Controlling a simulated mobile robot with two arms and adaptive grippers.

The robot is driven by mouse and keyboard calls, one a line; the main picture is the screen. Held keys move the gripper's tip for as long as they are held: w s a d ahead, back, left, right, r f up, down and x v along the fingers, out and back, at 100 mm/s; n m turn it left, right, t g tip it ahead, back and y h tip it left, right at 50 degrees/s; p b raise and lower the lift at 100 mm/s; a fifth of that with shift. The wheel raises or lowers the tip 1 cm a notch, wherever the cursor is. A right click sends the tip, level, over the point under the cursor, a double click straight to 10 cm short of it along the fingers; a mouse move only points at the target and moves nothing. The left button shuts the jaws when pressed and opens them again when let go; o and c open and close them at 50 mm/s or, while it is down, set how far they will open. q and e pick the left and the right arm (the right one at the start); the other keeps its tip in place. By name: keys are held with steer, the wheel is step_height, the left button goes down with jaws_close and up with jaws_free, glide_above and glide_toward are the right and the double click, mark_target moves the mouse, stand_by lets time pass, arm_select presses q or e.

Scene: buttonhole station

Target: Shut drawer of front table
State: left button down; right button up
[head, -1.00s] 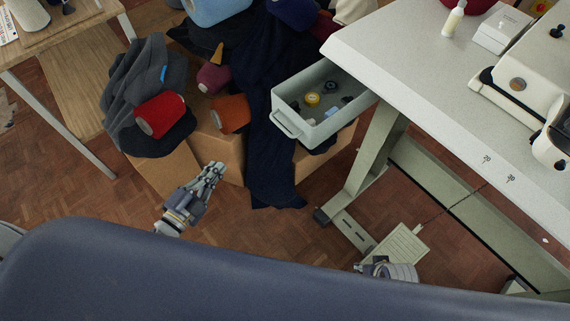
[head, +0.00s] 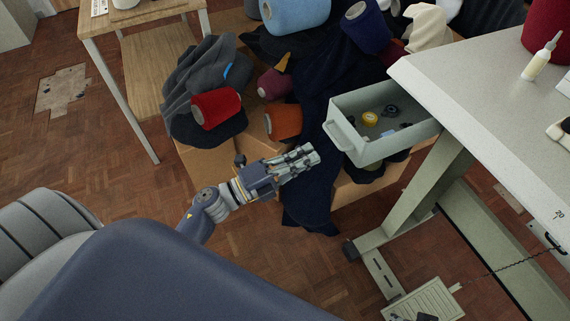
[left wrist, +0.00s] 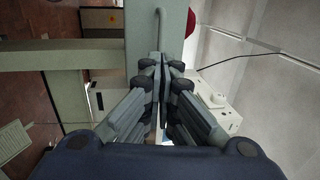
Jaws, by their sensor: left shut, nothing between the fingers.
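The front table (head: 500,100) is a pale grey worktop on metal legs at the right of the head view. Its light grey-green drawer (head: 375,149) sticks out to the left from under the top, open, with small spools and other bits inside. The drawer's handle (head: 345,137) is on its left end. My left gripper (head: 312,153) is shut and empty, a little left of and below the drawer front, and appears apart from it. In the left wrist view the shut fingers (left wrist: 160,65) point toward a pale surface with a curved bar. My right gripper is not in view.
Boxes with dark cloth and several yarn cones, including a red cone (head: 216,108) and an orange cone (head: 284,122), lie behind my left gripper. A wooden table (head: 135,18) stands at upper left. A pedal (head: 425,302) is below the front table.

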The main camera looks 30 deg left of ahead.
mark_target(346, 140)
arm_select(q)
steer(key=shift+x, duration=2.3)
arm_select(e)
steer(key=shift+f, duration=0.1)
arm_select(q)
steer(key=shift+w+d, duration=0.1)
